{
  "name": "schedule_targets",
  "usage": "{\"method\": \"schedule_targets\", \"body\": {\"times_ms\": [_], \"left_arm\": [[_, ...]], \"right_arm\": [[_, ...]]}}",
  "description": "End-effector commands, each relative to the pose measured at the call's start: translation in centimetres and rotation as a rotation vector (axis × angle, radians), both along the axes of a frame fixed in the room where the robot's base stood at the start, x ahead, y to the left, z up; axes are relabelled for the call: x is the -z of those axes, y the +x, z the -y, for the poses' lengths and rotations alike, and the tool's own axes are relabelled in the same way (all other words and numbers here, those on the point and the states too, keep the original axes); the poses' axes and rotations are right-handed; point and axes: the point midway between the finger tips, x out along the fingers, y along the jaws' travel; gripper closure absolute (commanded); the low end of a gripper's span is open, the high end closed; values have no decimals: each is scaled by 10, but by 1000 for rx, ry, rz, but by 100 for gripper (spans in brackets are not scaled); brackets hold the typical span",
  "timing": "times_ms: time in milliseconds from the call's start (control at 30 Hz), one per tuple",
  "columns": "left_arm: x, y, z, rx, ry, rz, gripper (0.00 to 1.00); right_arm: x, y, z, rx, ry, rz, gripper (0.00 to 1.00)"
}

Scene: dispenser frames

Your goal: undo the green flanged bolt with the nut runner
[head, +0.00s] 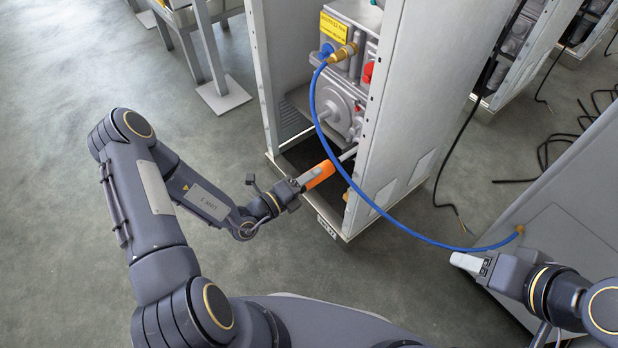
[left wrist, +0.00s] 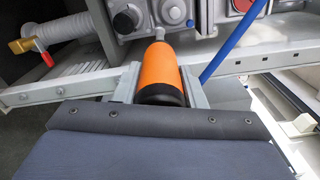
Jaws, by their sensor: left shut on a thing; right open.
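The nut runner, with an orange body (head: 319,174) and a grey shaft, is held in my left gripper (head: 309,180). Its shaft points into the open front of the dispenser frame (head: 262,85), low beside the right post. In the left wrist view the orange nut runner (left wrist: 161,72) lies between both fingers, its shaft pointing up the picture at the grey pump unit. I cannot make out the green flanged bolt in either view, nor tell whether the tip touches anything. My right gripper (head: 468,263) is open and empty, at the right near a grey panel.
A blue hose (head: 340,165) runs from a brass fitting (head: 342,53) across the frame's front to the grey panel (head: 570,225). A perforated rail (left wrist: 70,88) crosses close to my left gripper. A red-handled brass valve (left wrist: 30,44) sits left.

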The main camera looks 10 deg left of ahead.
Motion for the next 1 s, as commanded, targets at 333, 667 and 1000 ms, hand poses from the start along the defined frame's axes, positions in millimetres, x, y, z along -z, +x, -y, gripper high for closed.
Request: {"method": "schedule_targets", "body": {"times_ms": [333,667,1000], "left_arm": [[-2,4,4,1,-2,4,100],[-2,7,6,1,-2,4,100],[-2,7,6,0,-2,4,100]], "right_arm": [[-2,0,0,0,0,0,48],[-2,0,0,0,0,0,48],[-8,0,0,0,0,0,48]]}}
